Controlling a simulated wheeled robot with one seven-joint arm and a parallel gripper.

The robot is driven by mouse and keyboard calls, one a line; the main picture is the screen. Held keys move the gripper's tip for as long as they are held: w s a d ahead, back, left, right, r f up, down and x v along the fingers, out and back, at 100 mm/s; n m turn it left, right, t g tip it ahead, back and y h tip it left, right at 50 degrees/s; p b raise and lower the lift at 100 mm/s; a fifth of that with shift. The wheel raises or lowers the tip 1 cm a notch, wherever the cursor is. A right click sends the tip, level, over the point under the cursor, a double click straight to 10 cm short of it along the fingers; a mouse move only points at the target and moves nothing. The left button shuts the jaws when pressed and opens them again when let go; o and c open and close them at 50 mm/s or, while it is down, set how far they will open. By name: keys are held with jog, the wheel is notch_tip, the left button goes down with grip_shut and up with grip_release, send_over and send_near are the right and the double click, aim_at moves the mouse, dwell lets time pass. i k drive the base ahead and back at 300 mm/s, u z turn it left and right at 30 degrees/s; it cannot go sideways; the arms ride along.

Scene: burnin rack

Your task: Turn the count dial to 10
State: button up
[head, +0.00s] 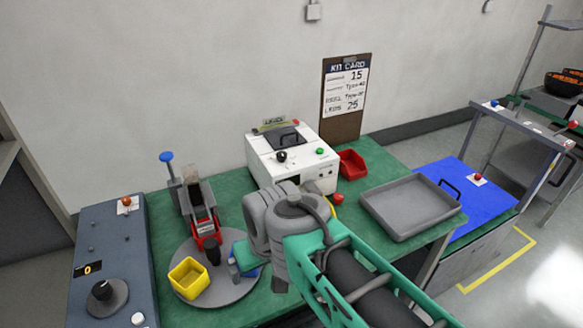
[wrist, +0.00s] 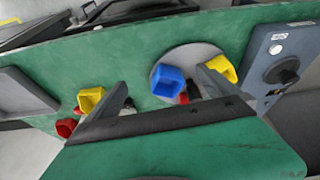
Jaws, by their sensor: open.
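The count dial (head: 105,290) is a black knob on a grey disc, set on the grey panel at the far left in the head view. A small black display (head: 88,269) beside it shows an orange 0. The dial also shows at the right edge of the wrist view (wrist: 283,72); its pointer mark is too small to read. My gripper (wrist: 165,92) is open and empty, its two fingers apart above the green bench. It is to the right of the dial in the head view and not touching it. My arm hides most of the gripper there.
A white machine (head: 290,160), red bin (head: 352,163) and grey tray (head: 410,207) stand farther right. The panel also has an orange button (head: 126,201) and white button (head: 138,318).

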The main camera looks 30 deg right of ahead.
aim_at(282, 155)
jog(key=k, duration=0.5)
jog(key=u, duration=3.85)
jog(key=k, duration=1.15)
jog(key=z, duration=1.4)
jog(key=i, duration=0.5)
